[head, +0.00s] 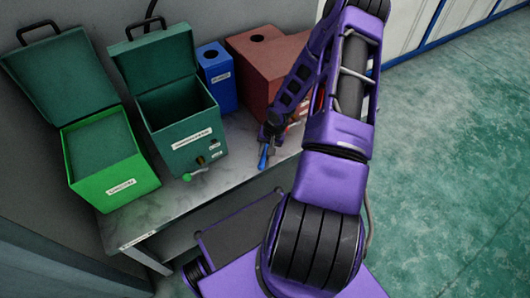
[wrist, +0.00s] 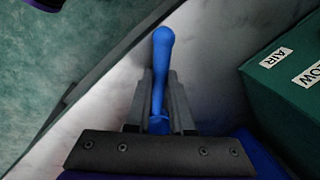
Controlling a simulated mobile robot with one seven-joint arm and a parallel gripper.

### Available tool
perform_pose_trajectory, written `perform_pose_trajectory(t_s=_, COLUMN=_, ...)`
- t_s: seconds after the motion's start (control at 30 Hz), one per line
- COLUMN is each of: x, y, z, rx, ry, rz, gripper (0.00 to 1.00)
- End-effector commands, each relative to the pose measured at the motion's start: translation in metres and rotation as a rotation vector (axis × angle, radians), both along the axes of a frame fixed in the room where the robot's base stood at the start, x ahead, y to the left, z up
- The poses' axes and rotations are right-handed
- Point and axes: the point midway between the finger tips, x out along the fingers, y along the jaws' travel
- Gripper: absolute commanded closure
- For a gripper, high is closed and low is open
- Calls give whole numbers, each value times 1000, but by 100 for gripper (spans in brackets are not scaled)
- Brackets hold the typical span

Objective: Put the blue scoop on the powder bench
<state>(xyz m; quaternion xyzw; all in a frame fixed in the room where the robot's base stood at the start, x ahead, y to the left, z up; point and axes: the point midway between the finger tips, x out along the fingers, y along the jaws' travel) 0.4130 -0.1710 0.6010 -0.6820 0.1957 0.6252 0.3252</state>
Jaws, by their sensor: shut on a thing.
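The blue scoop (head: 263,159) is between the fingers of my gripper (head: 270,136), over the right part of a grey marbled bench (head: 165,212). In the wrist view the scoop (wrist: 161,62) points away from my gripper (wrist: 158,100), with its rounded blue end past the fingertips. The fingers are shut on it. More blue shows at the base of the fingers. The bench top (wrist: 212,50) lies behind the scoop; I cannot tell whether the scoop touches it. The label on the bench's front edge is too small to read.
An open bright green box (head: 112,165) and an open dark green box (head: 180,130) stand on the bench. A blue box (head: 217,78) and a red-brown box (head: 268,65) stand behind. A small green-ended object (head: 194,175) lies near the front edge. Green floor is clear at right.

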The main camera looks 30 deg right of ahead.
Motion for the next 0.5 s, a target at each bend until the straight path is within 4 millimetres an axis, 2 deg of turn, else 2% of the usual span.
perform_pose_trajectory(t_s=0.1, x=0, y=0, z=-4, rx=0, ry=0, rz=0, gripper=100)
perform_pose_trajectory(t_s=0.13, x=0, y=0, z=-3, rx=1, ry=-1, rz=0, gripper=76)
perform_pose_trajectory(t_s=0.27, x=0, y=0, z=-2, rx=1, ry=-1, rz=0, gripper=52)
perform_pose_trajectory(t_s=0.3, x=0, y=0, z=-2, rx=0, ry=0, rz=0, gripper=49)
perform_pose_trajectory(t_s=0.5, x=0, y=0, z=-2, rx=0, ry=0, rz=0, gripper=49)
